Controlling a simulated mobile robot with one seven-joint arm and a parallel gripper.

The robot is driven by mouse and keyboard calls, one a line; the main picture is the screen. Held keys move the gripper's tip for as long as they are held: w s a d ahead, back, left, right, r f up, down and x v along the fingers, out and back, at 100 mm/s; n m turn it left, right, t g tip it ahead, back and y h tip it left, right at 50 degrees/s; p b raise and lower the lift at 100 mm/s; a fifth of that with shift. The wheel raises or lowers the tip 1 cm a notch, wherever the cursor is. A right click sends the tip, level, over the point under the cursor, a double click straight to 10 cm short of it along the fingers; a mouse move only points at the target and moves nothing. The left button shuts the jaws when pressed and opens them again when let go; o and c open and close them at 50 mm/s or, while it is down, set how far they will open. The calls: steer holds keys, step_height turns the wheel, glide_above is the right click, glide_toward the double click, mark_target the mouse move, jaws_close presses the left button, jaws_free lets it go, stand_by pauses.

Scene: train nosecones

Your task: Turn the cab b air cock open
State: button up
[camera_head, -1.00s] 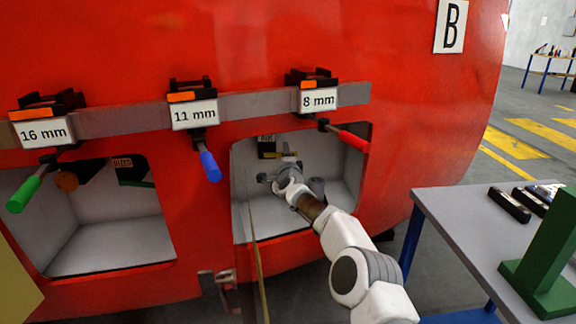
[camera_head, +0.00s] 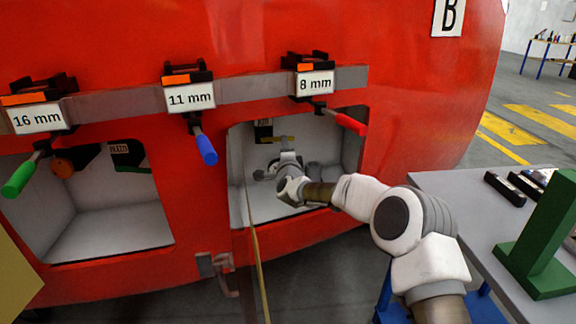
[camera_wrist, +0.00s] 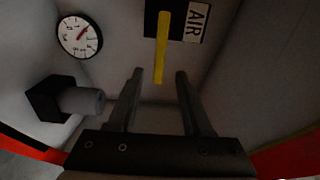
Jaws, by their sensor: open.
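The air cock shows in the wrist view as a yellow lever (camera_wrist: 162,50) on a black block, beside a white label reading AIR (camera_wrist: 196,21). The lever stands along the picture's vertical there. In the head view the yellow lever (camera_head: 280,138) sits inside the right recess of the red cab marked B. My gripper (camera_wrist: 159,74) is open and empty, with its two dark fingers pointing toward the lever. The lever's lower end lies between the fingertip directions, and I cannot tell how far apart they are in depth. In the head view my gripper (camera_head: 270,173) is inside the recess, below the lever.
A round gauge (camera_wrist: 79,36) and a dark fitting with a grey cylinder (camera_wrist: 80,101) stand left in the recess. The recess walls are close around my gripper. A red-handled tool (camera_head: 350,124) hangs above the opening. A grey table (camera_head: 440,190) with a green stand is at right.

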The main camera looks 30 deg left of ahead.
steer(key=p+v, duration=0.1)
steer(key=v, duration=0.9)
steer(key=shift+s, duration=0.2)
steer(key=shift+d, duration=0.1)
